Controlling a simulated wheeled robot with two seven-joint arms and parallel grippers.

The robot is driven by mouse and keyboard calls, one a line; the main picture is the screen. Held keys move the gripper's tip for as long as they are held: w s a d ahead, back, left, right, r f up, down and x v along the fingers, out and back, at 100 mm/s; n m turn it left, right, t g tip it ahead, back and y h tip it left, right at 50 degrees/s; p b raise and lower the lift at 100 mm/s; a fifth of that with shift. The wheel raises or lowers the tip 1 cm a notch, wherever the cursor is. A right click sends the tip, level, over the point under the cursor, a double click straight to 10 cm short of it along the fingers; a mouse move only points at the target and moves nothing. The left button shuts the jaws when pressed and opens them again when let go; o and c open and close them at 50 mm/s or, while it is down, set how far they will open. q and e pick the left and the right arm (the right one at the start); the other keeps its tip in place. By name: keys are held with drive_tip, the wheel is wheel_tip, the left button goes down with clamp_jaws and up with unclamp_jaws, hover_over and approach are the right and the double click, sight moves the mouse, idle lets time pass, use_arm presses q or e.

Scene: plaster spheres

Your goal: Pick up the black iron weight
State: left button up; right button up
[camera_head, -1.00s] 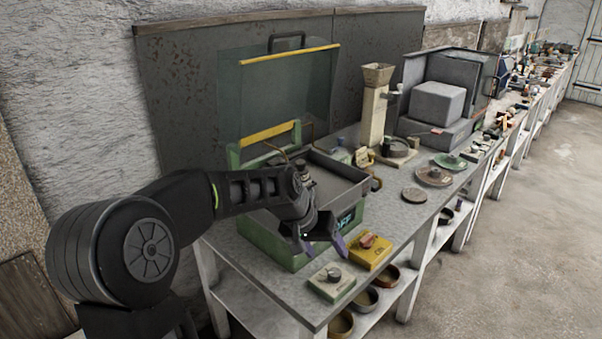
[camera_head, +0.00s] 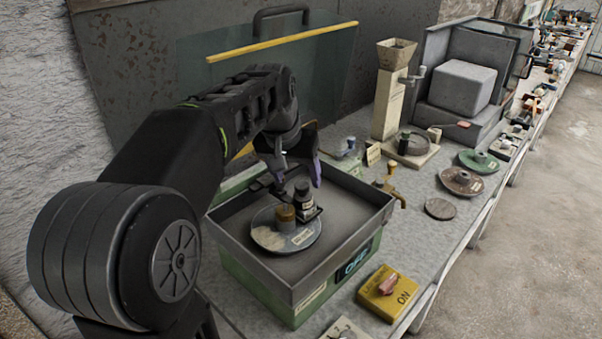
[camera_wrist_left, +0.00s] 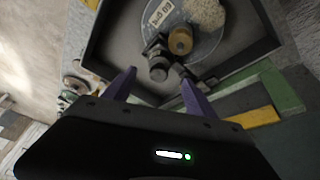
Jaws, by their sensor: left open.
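Whether the fingers touch the weight cannot be told. My right gripper is not in view.
A clear panel with a yellow bar (camera_head: 285,42) rises behind. A column with a funnel (camera_head: 390,95) stands to the right.

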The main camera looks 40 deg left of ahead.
sight(301, 186)
use_arm(q)
drive_tip(key=shift+w+a+r, duration=0.1)
drive_tip(key=shift+w+a, duration=0.15)
drive_tip(key=shift+w, duration=0.05)
drive_tip(key=shift+s+d+r, duration=0.2)
drive_tip(key=shift+s+d, duration=0.1)
drive_tip(key=shift+x, duration=1.45)
drive_tip(key=shift+w+a, duration=0.1)
drive_tip(key=shift+a, duration=0.05)
drive_tip(key=shift+w+f+p, duration=0.15)
drive_tip(key=shift+f+p, duration=0.25)
drive_tip(key=shift+f, duration=0.1)
drive_tip(key=x, duration=0.4)
drive_tip(key=shift+w, duration=0.1)
clamp_jaws()
